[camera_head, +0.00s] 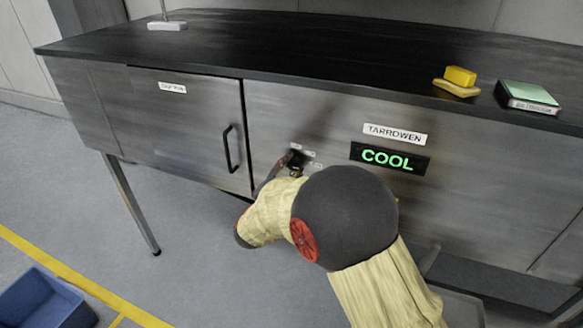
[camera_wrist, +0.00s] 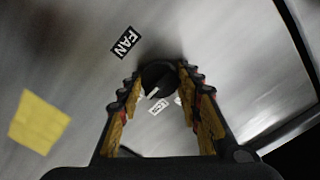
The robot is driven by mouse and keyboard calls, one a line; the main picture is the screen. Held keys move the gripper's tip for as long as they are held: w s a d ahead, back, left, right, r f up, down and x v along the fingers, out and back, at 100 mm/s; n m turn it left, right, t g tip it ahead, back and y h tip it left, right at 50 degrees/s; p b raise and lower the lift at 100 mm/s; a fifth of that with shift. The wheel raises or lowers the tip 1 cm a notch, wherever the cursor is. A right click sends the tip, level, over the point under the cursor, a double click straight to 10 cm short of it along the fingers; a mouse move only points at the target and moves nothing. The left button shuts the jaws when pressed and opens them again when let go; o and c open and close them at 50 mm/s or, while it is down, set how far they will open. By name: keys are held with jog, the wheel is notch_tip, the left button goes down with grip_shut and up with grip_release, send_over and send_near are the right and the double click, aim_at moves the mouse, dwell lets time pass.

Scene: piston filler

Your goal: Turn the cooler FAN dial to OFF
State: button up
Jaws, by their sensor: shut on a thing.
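The FAN dial (camera_wrist: 158,76) is a round black knob on the brushed-metal cooler front, below a black FAN label (camera_wrist: 124,42) in the wrist view. A short white pointer mark on it faces a small white label (camera_wrist: 157,107), whose text is too blurred to read. My gripper (camera_wrist: 161,82) has its two fingers on either side of the dial and is shut on it. In the head view my gripper (camera_head: 285,168) is at the cooler front (camera_head: 280,110), left of the green COOL display (camera_head: 390,158). There the dial is mostly hidden by my gripper and its shadow.
A TARROWEN plate (camera_head: 395,134) sits above the display. A door handle (camera_head: 231,149) is left of my gripper. A yellow patch (camera_wrist: 38,122) is on the panel. A yellow sponge-like item (camera_head: 458,80) and a green-topped box (camera_head: 527,96) rest on the dark counter (camera_head: 300,45).

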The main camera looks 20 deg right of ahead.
jog(key=n+p, duration=0.3)
jog(key=n, duration=0.2)
jog(key=n+p, duration=0.3)
jog(key=n, duration=0.1)
jog(key=shift+r+n+p, duration=0.1)
jog(key=shift+n+p, duration=0.2)
jog(key=shift+p, duration=0.05)
jog(key=n+p, duration=0.3)
jog(key=n, duration=0.1)
jog(key=shift+n+p, duration=1.25)
jog(key=shift+n, duration=0.75)
jog(key=o, duration=1.2)
jog(key=shift+c, duration=0.2)
